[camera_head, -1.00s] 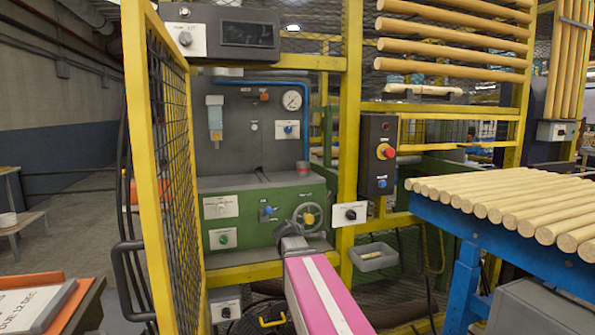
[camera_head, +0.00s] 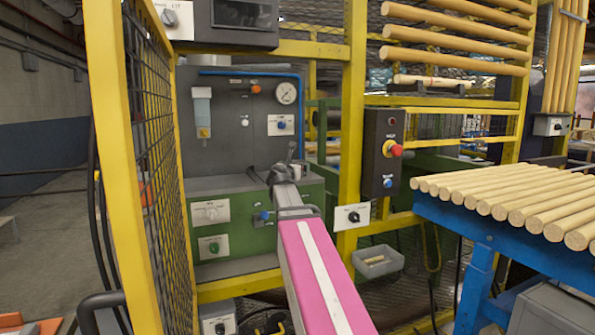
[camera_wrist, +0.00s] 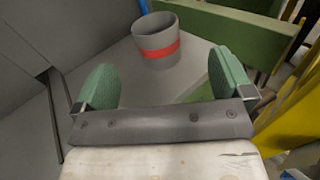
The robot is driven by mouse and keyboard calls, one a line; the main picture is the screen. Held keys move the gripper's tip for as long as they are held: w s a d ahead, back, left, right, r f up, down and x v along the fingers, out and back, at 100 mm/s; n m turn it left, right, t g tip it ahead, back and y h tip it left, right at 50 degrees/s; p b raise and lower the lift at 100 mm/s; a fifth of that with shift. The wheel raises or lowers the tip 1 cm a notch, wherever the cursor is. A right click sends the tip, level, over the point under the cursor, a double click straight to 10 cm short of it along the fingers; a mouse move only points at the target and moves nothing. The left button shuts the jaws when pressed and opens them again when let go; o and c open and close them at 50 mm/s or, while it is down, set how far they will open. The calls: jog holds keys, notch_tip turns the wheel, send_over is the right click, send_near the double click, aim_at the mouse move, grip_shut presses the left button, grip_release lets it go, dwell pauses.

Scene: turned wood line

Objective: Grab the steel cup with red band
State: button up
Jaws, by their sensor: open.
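The steel cup with red band (camera_wrist: 156,52) stands upright on a grey surface in the wrist view. It is a grey open-topped cylinder with a red stripe around it. My gripper (camera_wrist: 164,78) is open, its two green-padded fingers apart, with the cup ahead of the gap between them. Nothing is between the fingers. In the head view my gripper (camera_head: 285,170) is over the top of the green cabinet (camera_head: 235,208), and the cup is largely or wholly hidden behind it.
A yellow post (camera_head: 352,130) stands right of the cabinet, with a control box (camera_head: 382,150) beside it. A yellow mesh guard (camera_head: 150,180) is on the left. A grey panel with a gauge (camera_head: 286,92) rises behind. Wooden rods lie on a blue table (camera_head: 452,222) at right.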

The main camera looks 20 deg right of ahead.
aim_at(299, 161)
jog(key=x, duration=0.5)
jog(key=shift+w, duration=0.2)
jog(key=shift+a+x, duration=0.25)
jog(key=shift+x, duration=2.35)
jog(key=shift+w+r, duration=0.1)
jog(key=shift+r, duration=0.05)
jog(key=shift+c, duration=0.3)
jog(key=c, duration=1)
